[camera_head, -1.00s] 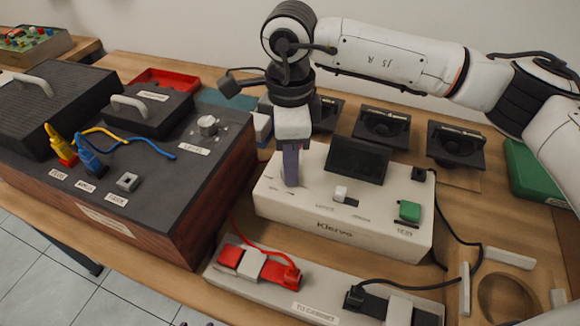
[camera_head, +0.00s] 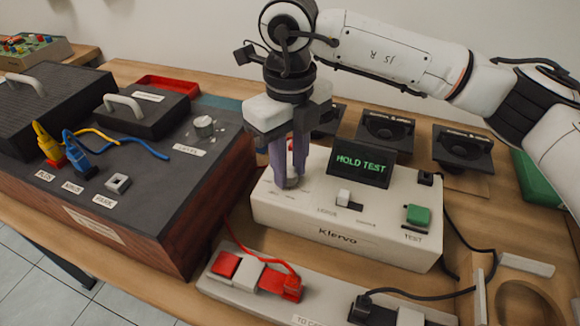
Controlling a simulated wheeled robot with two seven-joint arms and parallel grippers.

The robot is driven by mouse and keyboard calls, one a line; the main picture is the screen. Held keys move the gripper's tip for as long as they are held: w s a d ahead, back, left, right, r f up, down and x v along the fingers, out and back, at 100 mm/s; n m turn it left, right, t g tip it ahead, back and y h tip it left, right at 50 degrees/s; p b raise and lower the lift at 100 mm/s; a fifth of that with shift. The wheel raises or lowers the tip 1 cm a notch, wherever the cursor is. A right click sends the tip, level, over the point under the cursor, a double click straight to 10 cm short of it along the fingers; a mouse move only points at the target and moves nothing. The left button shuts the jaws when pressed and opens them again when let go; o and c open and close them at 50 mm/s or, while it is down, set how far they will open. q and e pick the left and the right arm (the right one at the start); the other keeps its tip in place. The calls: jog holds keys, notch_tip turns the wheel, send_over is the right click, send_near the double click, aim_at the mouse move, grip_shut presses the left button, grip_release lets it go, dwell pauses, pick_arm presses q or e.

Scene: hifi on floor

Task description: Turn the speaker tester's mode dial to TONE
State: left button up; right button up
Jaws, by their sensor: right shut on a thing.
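The speaker tester (camera_head: 345,228) is a cream box marked Klervo, on the wooden bench right of centre. Its tilted screen (camera_head: 361,163) reads "HOLD TEST" in green. The mode dial (camera_head: 291,183) is a grey round knob on the tester's left top, partly hidden by my fingers. My right gripper (camera_head: 289,172) points straight down and is shut on the dial. The dial's labels are too small and covered to read. A small white slide switch (camera_head: 344,197) and a green TEST button (camera_head: 417,216) sit to its right. My left gripper is not in view.
A large dark amplifier-like box (camera_head: 120,205) with a knob (camera_head: 204,126) and yellow and blue plugs stands at left. Speakers (camera_head: 386,132) stand behind the tester. A connector strip (camera_head: 240,290) with red and black clips lies in front, and black cables run at right.

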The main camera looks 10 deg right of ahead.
aim_at(290, 172)
jog(key=shift+m, duration=1.1)
jog(key=shift+w+r, duration=0.1)
jog(key=o, duration=1)
jog(key=shift+o, duration=0.2)
notch_tip(290, 172, up, 10)
